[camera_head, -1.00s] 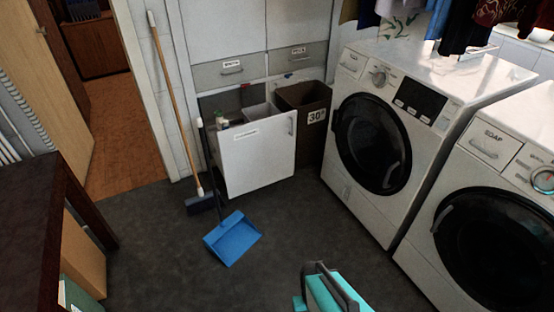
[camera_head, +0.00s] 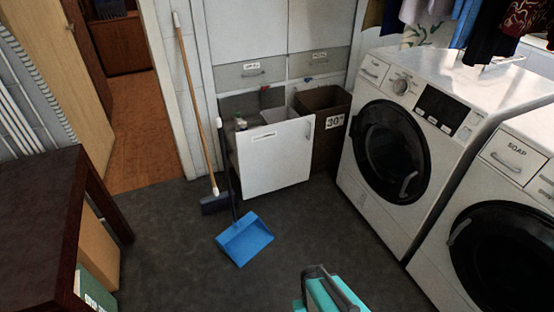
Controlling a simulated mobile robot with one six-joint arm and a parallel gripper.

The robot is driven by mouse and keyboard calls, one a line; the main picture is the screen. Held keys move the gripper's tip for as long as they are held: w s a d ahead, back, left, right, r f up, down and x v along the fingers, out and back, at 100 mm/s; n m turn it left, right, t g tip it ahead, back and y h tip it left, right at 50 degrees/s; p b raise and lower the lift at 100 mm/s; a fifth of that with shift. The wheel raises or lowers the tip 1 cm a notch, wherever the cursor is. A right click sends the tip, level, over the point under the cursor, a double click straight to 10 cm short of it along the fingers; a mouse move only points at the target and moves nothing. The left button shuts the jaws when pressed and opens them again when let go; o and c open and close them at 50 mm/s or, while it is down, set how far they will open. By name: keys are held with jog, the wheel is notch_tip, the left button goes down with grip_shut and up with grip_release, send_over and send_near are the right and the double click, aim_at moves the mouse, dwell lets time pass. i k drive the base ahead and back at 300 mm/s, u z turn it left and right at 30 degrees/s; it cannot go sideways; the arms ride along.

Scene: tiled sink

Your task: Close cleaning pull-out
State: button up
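The cleaning pull-out (camera_head: 274,160) is a white-fronted drawer low in the cabinet, pulled out toward me. Its front has a small label and a vertical handle at the right edge. Bottles and a grey bin show inside it. My gripper (camera_head: 327,276), teal and dark grey, is at the bottom of the view, well in front of the pull-out and apart from it. Its fingertips are not clear, so I cannot tell whether it is open or shut.
A broom (camera_head: 197,110) and a blue dustpan (camera_head: 245,238) with a long handle stand left of and in front of the pull-out. A dark bin (camera_head: 327,143) is at its right. Two washing machines (camera_head: 385,150) line the right side. A dark table (camera_head: 45,215) is at left.

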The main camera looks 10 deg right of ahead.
aim_at(269, 158)
jog(key=i, duration=0.85)
jog(key=z, duration=0.05)
jog(key=k, duration=1.3)
jog(key=z, duration=0.1)
jog(key=i, duration=0.85)
jog(key=u, duration=0.1)
